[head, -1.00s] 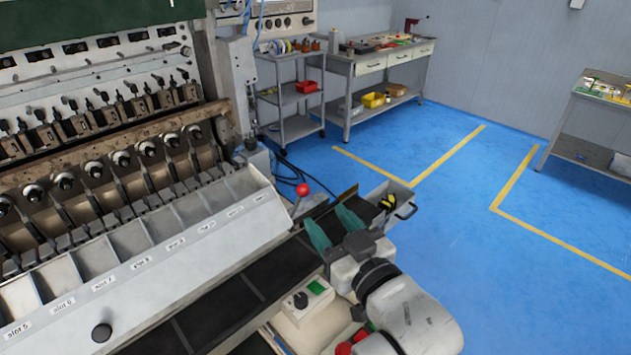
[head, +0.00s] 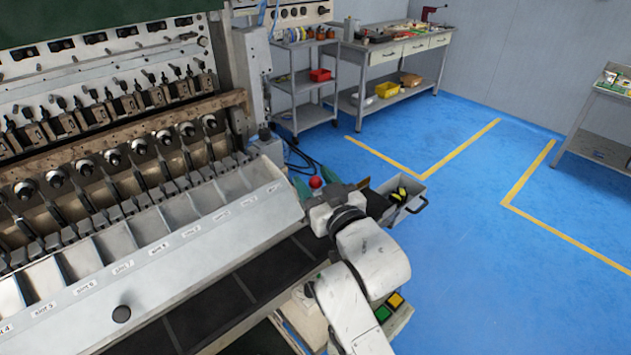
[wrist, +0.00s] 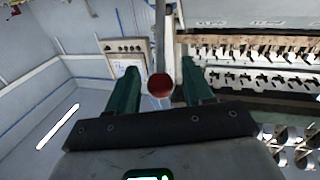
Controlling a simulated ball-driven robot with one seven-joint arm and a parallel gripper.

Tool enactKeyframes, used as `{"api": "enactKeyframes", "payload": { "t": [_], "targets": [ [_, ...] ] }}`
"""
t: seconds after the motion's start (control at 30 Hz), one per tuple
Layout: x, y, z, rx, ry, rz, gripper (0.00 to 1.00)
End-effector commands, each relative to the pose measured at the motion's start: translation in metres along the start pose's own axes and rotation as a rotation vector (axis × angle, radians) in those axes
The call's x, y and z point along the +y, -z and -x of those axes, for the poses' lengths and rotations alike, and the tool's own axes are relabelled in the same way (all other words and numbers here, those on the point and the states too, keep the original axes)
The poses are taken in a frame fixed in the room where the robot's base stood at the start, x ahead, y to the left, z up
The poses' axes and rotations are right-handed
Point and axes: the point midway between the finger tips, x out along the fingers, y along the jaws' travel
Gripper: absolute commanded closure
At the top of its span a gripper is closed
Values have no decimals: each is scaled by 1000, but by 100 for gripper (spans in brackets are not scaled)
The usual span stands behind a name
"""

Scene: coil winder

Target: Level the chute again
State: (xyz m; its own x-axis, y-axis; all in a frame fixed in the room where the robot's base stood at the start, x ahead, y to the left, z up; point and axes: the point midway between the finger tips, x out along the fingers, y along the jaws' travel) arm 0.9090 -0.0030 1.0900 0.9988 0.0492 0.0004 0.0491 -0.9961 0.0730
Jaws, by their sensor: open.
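The chute (head: 215,250) is the long pale sloping tray across the front of the winder, with labelled slot compartments. A lever with a red ball knob (head: 315,182) stands at its right end. In the wrist view the knob (wrist: 160,86) shows between my gripper's two green fingers, with its grey rod rising above it. My gripper (wrist: 159,70) is open, with a gap on each side of the knob. In the head view my wrist hides part of the fingers and the lever's base. I cannot tell the chute's exact tilt.
A dark conveyor belt (head: 210,312) runs below the chute. A grey bin (head: 402,205) sits at its far end. A button box with green and yellow buttons (head: 395,300) is beside my arm. A shelf cart (head: 303,85) stands behind. Blue floor to the right is clear.

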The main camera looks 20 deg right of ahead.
Motion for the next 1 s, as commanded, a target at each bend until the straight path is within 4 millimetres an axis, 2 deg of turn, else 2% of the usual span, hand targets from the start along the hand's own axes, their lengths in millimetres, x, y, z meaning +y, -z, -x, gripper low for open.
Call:
{"api": "enactKeyframes", "payload": {
  "t": [0.07,0.57,1.0],
  "targets": [
    [0,0,0,0,0,0,51],
    [0,0,0,-1,0,0,99],
    [0,1,0,-7,1,1,100]
  ]
}}
